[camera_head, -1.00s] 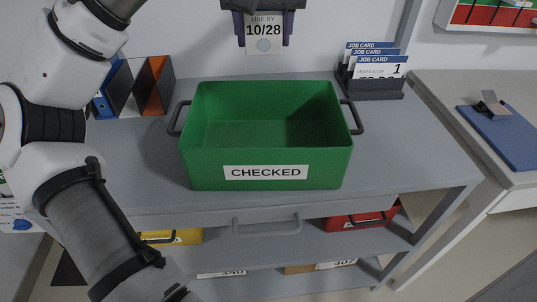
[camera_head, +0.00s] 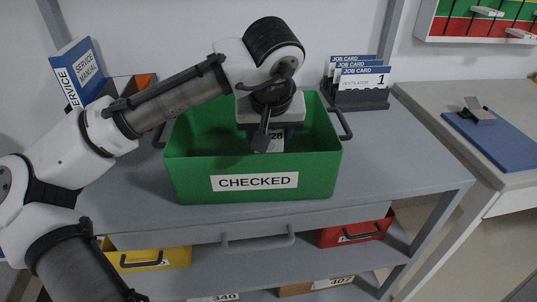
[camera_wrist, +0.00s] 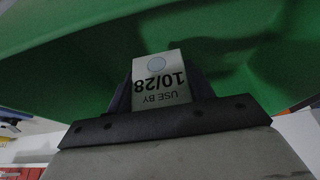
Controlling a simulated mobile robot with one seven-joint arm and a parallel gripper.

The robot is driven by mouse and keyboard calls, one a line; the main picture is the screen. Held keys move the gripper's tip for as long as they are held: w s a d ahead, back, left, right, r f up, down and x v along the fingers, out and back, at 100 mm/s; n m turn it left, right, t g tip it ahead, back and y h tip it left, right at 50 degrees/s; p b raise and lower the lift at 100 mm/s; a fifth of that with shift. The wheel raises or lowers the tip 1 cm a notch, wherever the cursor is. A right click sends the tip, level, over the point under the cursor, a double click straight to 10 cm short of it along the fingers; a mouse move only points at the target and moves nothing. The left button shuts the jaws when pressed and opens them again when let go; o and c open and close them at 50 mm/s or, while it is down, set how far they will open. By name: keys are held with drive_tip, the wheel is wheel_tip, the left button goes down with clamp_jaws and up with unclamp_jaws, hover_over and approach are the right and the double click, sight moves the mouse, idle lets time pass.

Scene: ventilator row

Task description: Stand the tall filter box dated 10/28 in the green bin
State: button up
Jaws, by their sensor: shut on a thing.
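The green bin (camera_head: 200,183), labelled CHECKED, stands on the grey top shelf. My gripper (camera_head: 272,145) points down into the bin and is shut on the white filter box (camera_head: 277,143) dated 10/28.
A job card rack (camera_head: 358,97) stands right of the bin, and a blue service manual (camera_head: 78,70) stands behind my arm at left. A yellow bin (camera_head: 150,258) and a red bin (camera_head: 353,230) sit on the shelf below.

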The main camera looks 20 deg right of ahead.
sight(269, 148)
drive_tip(key=shift+f, duration=2.25)
drive_tip(key=shift+b, duration=0.3)
drive_tip(key=shift+f, duration=0.2)
drive_tip(key=o, duration=1)
drive_tip(key=shift+c, duration=0.2)
drive_tip(key=shift+r, duration=0.15)
drive_tip(key=p+v, duration=0.1)
drive_tip(key=v, duration=1.1)
drive_tip(key=shift+r, duration=0.1)
